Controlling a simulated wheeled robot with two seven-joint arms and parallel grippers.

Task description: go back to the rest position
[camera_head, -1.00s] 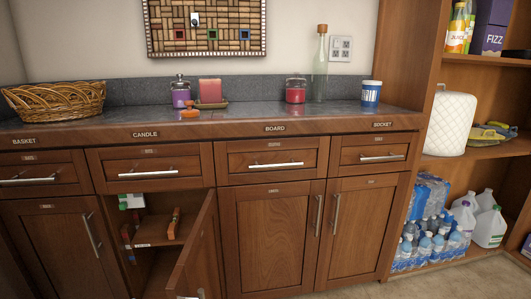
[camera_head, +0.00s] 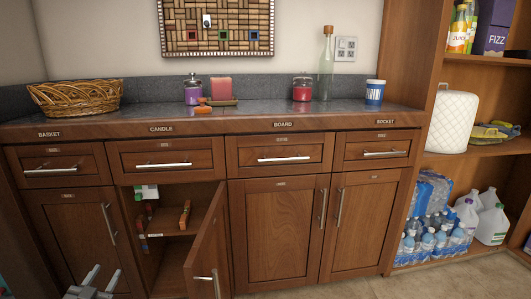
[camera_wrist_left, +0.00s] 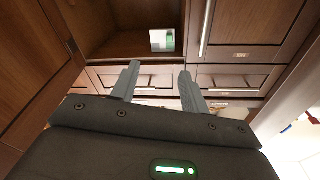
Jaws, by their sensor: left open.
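My left gripper (camera_head: 101,278) is at the bottom left of the head view, low in front of the cabinets. Its two grey fingers are apart with nothing between them. In the left wrist view the open fingers (camera_wrist_left: 157,84) point toward the cabinet fronts and an open compartment (camera_wrist_left: 105,28). A white and green box (camera_wrist_left: 162,40) shows inside that compartment. My right gripper is not in view.
The cabinet door (camera_head: 207,250) below the candle drawer stands open, to the right of my left gripper. Its shelf (camera_head: 170,225) holds small items. The counter (camera_head: 270,116) carries a wicker basket (camera_head: 76,97), jars and a bottle. Bottled water (camera_head: 428,236) stands at the right.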

